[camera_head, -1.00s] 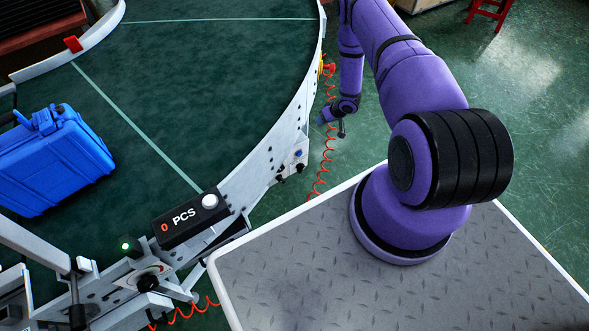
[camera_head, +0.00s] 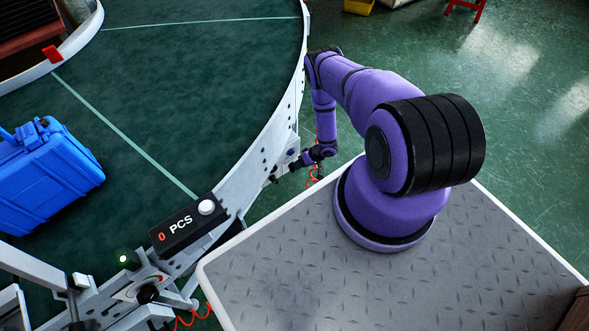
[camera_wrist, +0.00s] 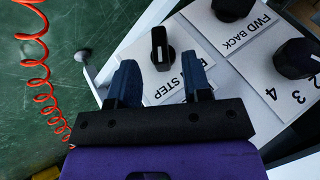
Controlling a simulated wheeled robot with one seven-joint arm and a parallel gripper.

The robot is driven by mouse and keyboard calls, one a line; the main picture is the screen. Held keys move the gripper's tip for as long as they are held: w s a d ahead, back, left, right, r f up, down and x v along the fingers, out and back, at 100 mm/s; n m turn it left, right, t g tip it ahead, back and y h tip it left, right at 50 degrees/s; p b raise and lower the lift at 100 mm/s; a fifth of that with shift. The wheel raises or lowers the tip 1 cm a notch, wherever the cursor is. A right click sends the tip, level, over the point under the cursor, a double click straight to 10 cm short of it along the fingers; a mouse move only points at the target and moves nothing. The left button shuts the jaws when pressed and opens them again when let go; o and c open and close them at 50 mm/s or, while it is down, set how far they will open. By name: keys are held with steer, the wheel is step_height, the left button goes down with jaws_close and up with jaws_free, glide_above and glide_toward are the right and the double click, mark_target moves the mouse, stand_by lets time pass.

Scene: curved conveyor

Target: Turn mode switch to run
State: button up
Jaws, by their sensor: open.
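The mode switch (camera_wrist: 160,45) is a black knob on a white panel (camera_wrist: 225,72) in the wrist view. A label (camera_wrist: 182,92) beside it reads "STEP"; the rest of the label is partly covered by my right finger. My gripper (camera_wrist: 159,66) is open, with its two blue fingers pointing at the panel. The knob shows between and just beyond the fingertips; I cannot tell whether they touch it. In the head view my gripper (camera_head: 294,165) is at the conveyor's outer side, where it hides much of the panel.
A "FWD BACK" knob (camera_wrist: 232,8) and a numbered knob (camera_wrist: 297,58) sit right of the switch. A coiled red cable (camera_wrist: 38,70) hangs at left. The curved conveyor (camera_head: 200,80) carries a blue case (camera_head: 45,175). A PCS counter box (camera_head: 185,225) stands at its edge.

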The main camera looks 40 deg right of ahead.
mark_target(293, 168)
steer(key=shift+x, duration=2.65)
steer(key=shift+c, duration=0.4)
jaws_close()
steer(key=shift+n+h, duration=0.3)
steer(key=shift+h, duration=1.1)
